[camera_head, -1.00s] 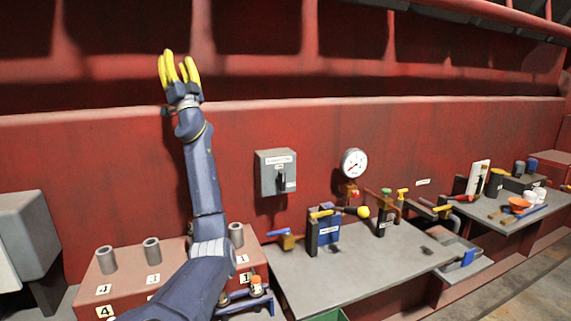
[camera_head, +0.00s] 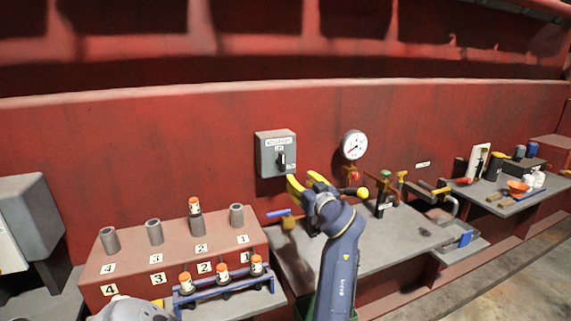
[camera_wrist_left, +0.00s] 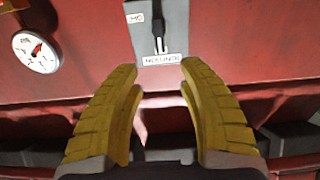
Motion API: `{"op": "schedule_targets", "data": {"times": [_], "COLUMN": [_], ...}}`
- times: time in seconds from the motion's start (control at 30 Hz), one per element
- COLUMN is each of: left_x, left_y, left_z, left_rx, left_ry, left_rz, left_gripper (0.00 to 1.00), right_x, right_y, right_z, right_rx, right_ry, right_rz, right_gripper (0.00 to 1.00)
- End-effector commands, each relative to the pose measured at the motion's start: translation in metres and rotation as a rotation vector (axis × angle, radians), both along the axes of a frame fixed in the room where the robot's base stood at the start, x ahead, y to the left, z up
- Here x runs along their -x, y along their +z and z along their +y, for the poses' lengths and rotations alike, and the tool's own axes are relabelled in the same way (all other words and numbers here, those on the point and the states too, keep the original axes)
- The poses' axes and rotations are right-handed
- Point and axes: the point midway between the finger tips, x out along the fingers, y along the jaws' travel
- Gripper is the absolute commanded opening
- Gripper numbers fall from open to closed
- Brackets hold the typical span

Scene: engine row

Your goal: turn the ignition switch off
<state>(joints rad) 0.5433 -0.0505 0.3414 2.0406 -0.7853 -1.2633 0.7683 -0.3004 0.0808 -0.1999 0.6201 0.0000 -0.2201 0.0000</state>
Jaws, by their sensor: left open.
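The ignition switch is a grey box (camera_head: 275,152) on the red wall, with a dark lever (camera_head: 282,160) on its front that points downward. A small label near its lower right seems to read ON. In the left wrist view the box appears upside down at the top, with its lever (camera_wrist_left: 158,27) and label plate showing. My left gripper (camera_head: 303,181) has yellow fingers spread open and empty, just below and right of the box in the head view. In the left wrist view its fingers (camera_wrist_left: 160,68) point toward the box, apart from the lever. My right gripper is out of view.
A round gauge (camera_head: 354,145) hangs on the wall right of the switch. Below, a grey bench (camera_head: 385,255) carries valves and a yellow-knobbed lever (camera_head: 362,193). A red block with grey tubes (camera_head: 154,232) and a blue rack (camera_head: 230,287) stand at left.

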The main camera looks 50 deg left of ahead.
Motion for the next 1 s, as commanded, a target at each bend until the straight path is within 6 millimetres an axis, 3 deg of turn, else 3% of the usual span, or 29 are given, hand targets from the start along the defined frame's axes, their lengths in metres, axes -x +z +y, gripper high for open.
{"op": "schedule_targets", "data": {"times": [0.13,0.27,1.0], "left_x": [-0.002,-0.007,-0.049], "left_y": [-0.005,-0.004,-0.004], "left_z": [0.003,0.019,0.137], "left_rx": [0.013,0.012,0.011], "left_ry": [-0.001,0.001,0.000], "left_rz": [0.002,0.003,0.005], "left_gripper": [0.40,0.40,0.40], "right_x": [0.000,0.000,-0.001], "right_y": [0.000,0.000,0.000], "right_z": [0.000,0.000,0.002], "right_rx": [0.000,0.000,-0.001], "right_ry": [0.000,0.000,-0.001], "right_rz": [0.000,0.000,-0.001], "right_gripper": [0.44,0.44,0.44]}}
